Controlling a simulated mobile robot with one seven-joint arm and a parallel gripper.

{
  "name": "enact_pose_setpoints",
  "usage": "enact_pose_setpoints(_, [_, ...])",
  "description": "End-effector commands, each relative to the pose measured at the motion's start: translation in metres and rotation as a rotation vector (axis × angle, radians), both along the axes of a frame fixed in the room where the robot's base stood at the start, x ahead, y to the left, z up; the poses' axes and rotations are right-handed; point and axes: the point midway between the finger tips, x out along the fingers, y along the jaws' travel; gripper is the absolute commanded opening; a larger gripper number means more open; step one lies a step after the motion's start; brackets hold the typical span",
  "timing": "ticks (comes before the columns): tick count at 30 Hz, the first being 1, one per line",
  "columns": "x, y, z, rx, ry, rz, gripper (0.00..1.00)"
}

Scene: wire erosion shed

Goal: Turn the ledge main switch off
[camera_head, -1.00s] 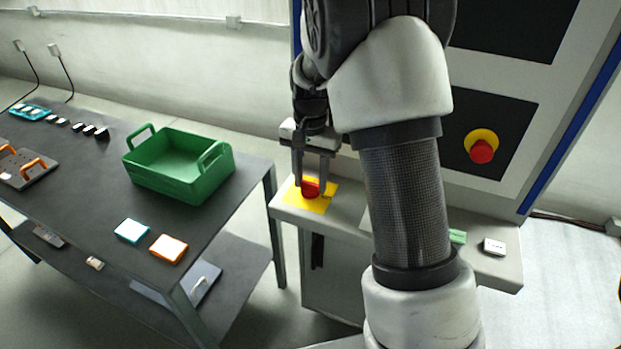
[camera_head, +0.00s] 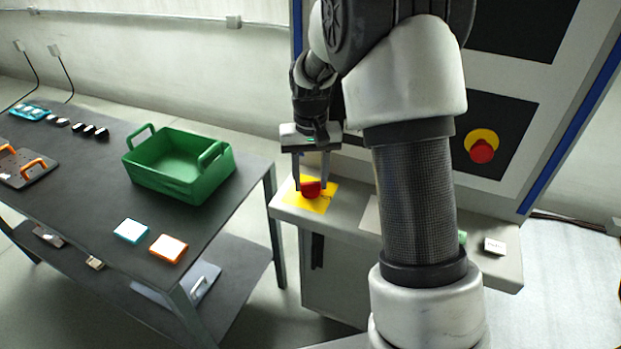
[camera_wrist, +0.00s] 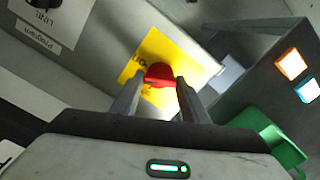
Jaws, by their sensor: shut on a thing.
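The ledge main switch is a red knob (camera_head: 311,189) on a yellow plate (camera_head: 322,204) on the grey machine ledge. My gripper (camera_head: 311,184) points down at it, with one finger on each side of the knob. In the wrist view the red knob (camera_wrist: 158,73) sits between the fingertips of my gripper (camera_wrist: 155,84), which is shut on it. The yellow plate (camera_wrist: 184,52) carries dark lettering, partly hidden by the fingers and too small to read.
A red button on a yellow ring (camera_head: 482,148) is on the machine's upright panel. A white labelled piece (camera_head: 495,246) lies on the ledge's right part. The dark table (camera_head: 85,200) at left holds a green crate (camera_head: 165,188). My arm hides the ledge's middle.

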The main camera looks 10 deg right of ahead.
Motion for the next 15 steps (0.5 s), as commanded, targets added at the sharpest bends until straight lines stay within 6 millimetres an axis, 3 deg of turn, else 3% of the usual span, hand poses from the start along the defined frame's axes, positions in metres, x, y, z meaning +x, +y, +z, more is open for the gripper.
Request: enact_pose_setpoints(15, [0.0004,-0.0003,0.0014,0.001,-0.002,0.488,0.18])
